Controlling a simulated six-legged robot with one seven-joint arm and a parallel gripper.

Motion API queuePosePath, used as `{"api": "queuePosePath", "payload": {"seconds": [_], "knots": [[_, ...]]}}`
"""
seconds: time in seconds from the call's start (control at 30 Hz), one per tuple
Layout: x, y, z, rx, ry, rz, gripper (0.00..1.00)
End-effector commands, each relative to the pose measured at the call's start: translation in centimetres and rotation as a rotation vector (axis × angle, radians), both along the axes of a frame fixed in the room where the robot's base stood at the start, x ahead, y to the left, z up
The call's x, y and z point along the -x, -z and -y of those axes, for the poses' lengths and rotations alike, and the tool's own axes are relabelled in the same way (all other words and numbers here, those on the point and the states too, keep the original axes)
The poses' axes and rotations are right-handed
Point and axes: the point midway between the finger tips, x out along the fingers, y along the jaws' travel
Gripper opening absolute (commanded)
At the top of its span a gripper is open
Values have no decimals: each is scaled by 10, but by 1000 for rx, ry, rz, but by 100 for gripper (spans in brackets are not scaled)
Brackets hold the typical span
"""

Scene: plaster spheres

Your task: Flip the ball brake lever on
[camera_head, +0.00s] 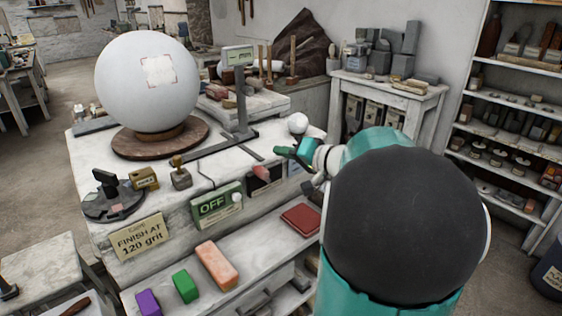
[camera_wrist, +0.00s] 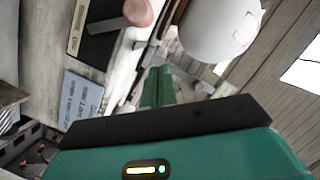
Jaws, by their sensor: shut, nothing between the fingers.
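A lever with a reddish knob (camera_head: 262,172) sits on a dark plate on the front face of the stone bench, right of a green OFF sign (camera_head: 212,207). In the wrist view the same knob (camera_wrist: 138,12) shows at the top, on a grey arm over the dark plate (camera_wrist: 93,16). Its label is too small to read. The big white plaster ball (camera_head: 147,80) rests on a round wooden turntable (camera_head: 160,138). My gripper (camera_head: 284,152) is shut and empty, above and right of the knob, apart from it. Its green fingers (camera_wrist: 158,86) also show in the wrist view.
A small white ball (camera_head: 298,123) lies behind my gripper. A lower shelf (camera_head: 190,262) holds coloured blocks and a red book (camera_head: 301,219). A blue label (camera_wrist: 80,101) is on the bench front.

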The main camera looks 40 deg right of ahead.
Motion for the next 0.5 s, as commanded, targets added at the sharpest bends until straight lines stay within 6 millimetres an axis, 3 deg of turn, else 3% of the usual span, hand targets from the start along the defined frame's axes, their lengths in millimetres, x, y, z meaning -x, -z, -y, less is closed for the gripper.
{"api": "queuePosePath", "payload": {"seconds": [0.3, 0.5], "knots": [[63, -12, 11, 0, 4, 0, 0], [89, -16, 15, 1, 3, 0, 0]]}}
